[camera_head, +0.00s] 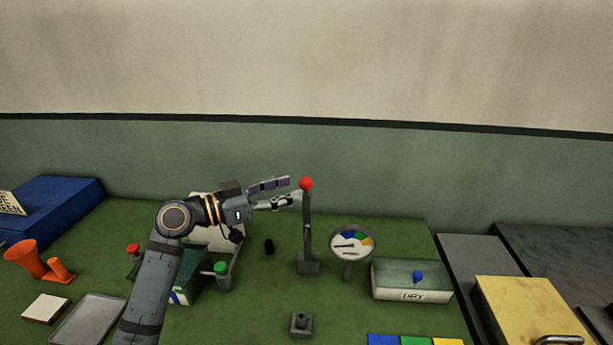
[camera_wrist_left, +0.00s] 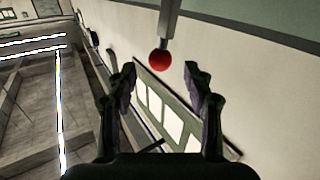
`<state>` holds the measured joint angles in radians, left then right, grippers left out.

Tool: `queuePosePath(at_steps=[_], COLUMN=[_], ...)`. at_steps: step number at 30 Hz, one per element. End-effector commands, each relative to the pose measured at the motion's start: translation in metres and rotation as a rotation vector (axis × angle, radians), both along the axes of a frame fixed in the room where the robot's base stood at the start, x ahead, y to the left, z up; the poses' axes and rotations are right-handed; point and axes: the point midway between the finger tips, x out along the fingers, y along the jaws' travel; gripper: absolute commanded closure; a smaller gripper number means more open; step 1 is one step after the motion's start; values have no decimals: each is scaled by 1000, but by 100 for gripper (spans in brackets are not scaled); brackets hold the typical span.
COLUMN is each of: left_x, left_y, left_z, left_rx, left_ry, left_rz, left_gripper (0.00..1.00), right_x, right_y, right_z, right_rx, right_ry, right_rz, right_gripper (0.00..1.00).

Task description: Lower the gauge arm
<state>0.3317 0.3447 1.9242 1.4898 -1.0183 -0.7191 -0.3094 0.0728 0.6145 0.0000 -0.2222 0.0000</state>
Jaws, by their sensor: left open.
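The gauge arm (camera_head: 307,228) is a dark upright lever on a small block, with a red ball (camera_head: 306,184) at its top. The round gauge (camera_head: 352,243) with a coloured dial stands just right of it. My left gripper (camera_head: 287,192) is open, its fingers pointing right, close to the red ball on its left side. In the left wrist view the red ball (camera_wrist_left: 160,59) and the end of the lever (camera_wrist_left: 170,22) show ahead of and between the open fingertips. Nothing is between the fingers. My right gripper is not in view.
A box labelled DRY (camera_head: 412,281) with a blue knob stands right of the gauge. A small grey block (camera_head: 301,324) is in front of the lever. Green-capped (camera_head: 221,269) and red-capped items stand near my left arm.

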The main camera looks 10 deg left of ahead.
Motion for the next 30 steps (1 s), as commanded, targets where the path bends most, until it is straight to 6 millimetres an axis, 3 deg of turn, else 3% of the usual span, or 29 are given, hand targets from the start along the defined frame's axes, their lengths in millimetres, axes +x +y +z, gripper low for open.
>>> queuePosePath(at_steps=[3,9,20,30], left_x=[12,26,29,29], left_y=[-19,-40,-45,-45], left_z=[6,3,-1,-1], left_rx=[-6,-2,2,1], left_ry=[1,2,0,0], left_rz=[-1,0,1,1], left_gripper=[48,48,48,94], right_x=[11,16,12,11], right_y=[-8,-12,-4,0], right_z=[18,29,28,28], right_rx=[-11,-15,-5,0], right_ry=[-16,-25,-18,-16], right_rz=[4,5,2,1], right_gripper=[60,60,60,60])
